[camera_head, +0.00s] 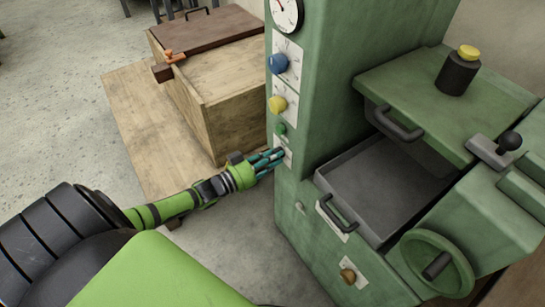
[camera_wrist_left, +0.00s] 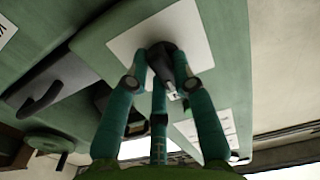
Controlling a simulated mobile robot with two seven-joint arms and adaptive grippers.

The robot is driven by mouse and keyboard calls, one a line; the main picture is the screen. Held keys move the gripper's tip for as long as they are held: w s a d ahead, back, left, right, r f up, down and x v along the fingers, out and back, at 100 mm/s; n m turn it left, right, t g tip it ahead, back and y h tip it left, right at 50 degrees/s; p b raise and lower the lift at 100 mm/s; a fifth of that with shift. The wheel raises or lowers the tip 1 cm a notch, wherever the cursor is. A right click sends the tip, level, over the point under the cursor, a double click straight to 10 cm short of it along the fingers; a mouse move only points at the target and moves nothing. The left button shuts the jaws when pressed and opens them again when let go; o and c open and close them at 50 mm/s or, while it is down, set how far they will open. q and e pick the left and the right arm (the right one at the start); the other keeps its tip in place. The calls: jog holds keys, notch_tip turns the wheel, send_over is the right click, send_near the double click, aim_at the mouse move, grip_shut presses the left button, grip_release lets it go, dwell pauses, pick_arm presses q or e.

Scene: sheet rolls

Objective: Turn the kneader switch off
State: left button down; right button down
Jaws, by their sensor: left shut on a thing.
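The kneader is a tall green machine (camera_head: 325,90) with a column of controls on its narrow front face. My left gripper (camera_head: 276,155) reaches in from the left to the lowest control on that column, just below a small green knob (camera_head: 281,128). In the left wrist view its teal fingers (camera_wrist_left: 168,68) are shut around a dark switch knob (camera_wrist_left: 181,66) on a white plate (camera_wrist_left: 194,32). In the head view the fingers hide the knob, so its setting cannot be told. My right gripper is not in view.
Above are a yellow knob (camera_head: 277,103), a blue knob (camera_head: 278,63) and a dial gauge (camera_head: 286,14). A grey tray (camera_head: 375,190) with a handle and a green handwheel (camera_head: 432,263) are on the right. A wooden box (camera_head: 222,100) stands behind my left arm.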

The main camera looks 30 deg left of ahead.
pick_arm(q)
jog(key=c, duration=1)
grip_release()
jog(key=shift+c, duration=0.2)
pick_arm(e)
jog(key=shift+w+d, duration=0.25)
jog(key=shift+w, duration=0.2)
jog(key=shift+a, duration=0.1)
pick_arm(q)
jog(key=v, duration=1.2)
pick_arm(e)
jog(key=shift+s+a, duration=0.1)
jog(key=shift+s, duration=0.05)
pick_arm(q)
jog(key=shift+f, duration=0.1)
